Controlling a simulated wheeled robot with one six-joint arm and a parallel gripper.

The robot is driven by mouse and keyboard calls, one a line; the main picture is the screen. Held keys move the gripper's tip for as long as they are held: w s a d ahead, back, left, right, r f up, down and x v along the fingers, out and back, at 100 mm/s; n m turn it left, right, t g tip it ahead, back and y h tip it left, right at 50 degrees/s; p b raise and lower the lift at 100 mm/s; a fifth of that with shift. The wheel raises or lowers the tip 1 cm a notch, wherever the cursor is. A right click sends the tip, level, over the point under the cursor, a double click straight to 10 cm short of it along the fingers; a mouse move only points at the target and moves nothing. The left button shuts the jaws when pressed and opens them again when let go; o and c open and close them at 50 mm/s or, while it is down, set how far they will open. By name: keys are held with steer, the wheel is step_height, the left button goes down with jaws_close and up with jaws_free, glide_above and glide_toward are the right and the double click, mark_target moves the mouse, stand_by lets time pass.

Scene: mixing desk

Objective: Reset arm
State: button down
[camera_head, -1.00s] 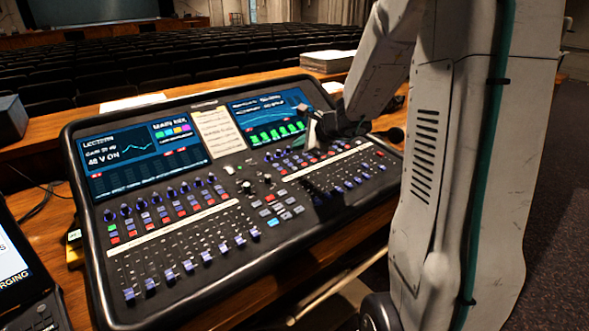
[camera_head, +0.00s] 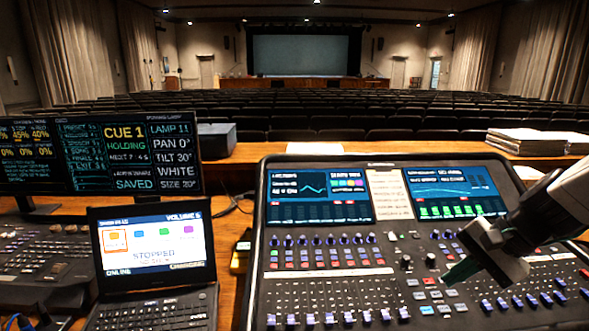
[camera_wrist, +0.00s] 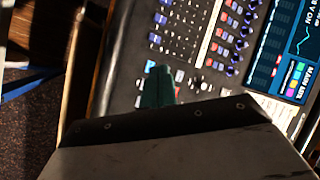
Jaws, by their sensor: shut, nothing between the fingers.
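My gripper (camera_head: 462,268) hangs over the right half of the mixing desk (camera_head: 262,215) in the head view, below its right screen. Its fingers are shut with nothing between them. In the wrist view, my gripper's dark green fingertip (camera_wrist: 158,88) shows in front of the mixing desk's panel (camera_wrist: 120,62). I cannot tell the exact gap between the fingertips and the panel. My arm comes in from the right edge and hides part of the desk's right side.
A laptop (camera_head: 155,245) stands left of the mixing desk, with two monitors (camera_head: 130,150) behind it. A lighting console (camera_head: 45,250) is at far left. A paper stack (camera_head: 530,140) and a dark box (camera_head: 216,140) lie on the rear ledge. Seat rows lie beyond.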

steer(key=s+a+r+n+h, duration=0.2)
steer(key=s+n, duration=0.3)
steer(key=s, duration=0.3)
steer(key=s+a+r+n+g+h, duration=0.1)
steer(key=s+r+n+h, duration=0.2)
steer(key=s, duration=0.6)
steer(key=shift+s+a+r+n+h, duration=0.25)
steer(key=shift+a+r+n+h, duration=0.2)
steer(key=shift+n, duration=0.75)
steer(key=shift+d, duration=0.15)
